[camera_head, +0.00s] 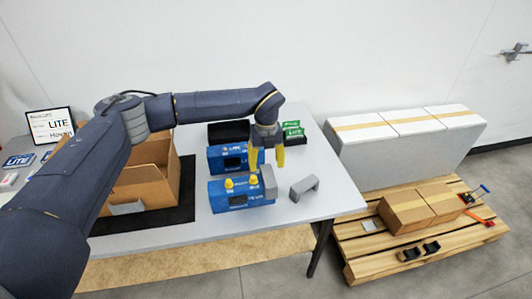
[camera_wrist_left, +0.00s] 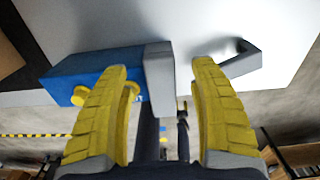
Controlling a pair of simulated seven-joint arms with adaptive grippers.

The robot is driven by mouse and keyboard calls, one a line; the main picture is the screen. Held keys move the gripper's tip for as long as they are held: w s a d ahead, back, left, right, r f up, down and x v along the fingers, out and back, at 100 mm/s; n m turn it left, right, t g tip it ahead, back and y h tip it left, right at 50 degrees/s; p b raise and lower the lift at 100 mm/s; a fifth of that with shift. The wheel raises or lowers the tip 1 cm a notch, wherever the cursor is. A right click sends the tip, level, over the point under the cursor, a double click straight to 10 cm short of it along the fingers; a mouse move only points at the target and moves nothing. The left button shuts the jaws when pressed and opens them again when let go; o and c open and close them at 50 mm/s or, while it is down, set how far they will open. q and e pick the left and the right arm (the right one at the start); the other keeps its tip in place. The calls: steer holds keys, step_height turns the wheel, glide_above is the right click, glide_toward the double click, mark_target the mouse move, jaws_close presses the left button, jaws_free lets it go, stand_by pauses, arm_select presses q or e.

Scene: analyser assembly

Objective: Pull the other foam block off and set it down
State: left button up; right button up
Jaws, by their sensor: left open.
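A grey foam block (camera_head: 269,182) sits on the right end of the front blue analyser (camera_head: 240,195), which has yellow knobs on top. It also shows in the left wrist view (camera_wrist_left: 159,78) against the analyser's end (camera_wrist_left: 88,70). A second grey foam block (camera_head: 304,188) lies loose on the table to the right; it shows in the left wrist view too (camera_wrist_left: 242,60). My left gripper (camera_head: 267,168) is open, its yellow fingers pointing down at the fitted block. In the wrist view that block appears between the fingers, with gaps on both sides. My right gripper is out of view.
A second blue analyser (camera_head: 228,159) stands just behind. An open cardboard box (camera_head: 150,180) stands on a dark mat (camera_head: 184,205) to the left. Green-white packs (camera_head: 292,130) sit at the back right. The table's right edge is close to the loose block, with bare table around it.

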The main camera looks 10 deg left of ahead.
arm_select(q)
steer(key=shift+f, duration=1.25)
steer(key=shift+c, duration=0.3)
steer(key=c, duration=1.2)
steer(key=shift+r, duration=0.45)
steer(key=shift+r, duration=3.4)
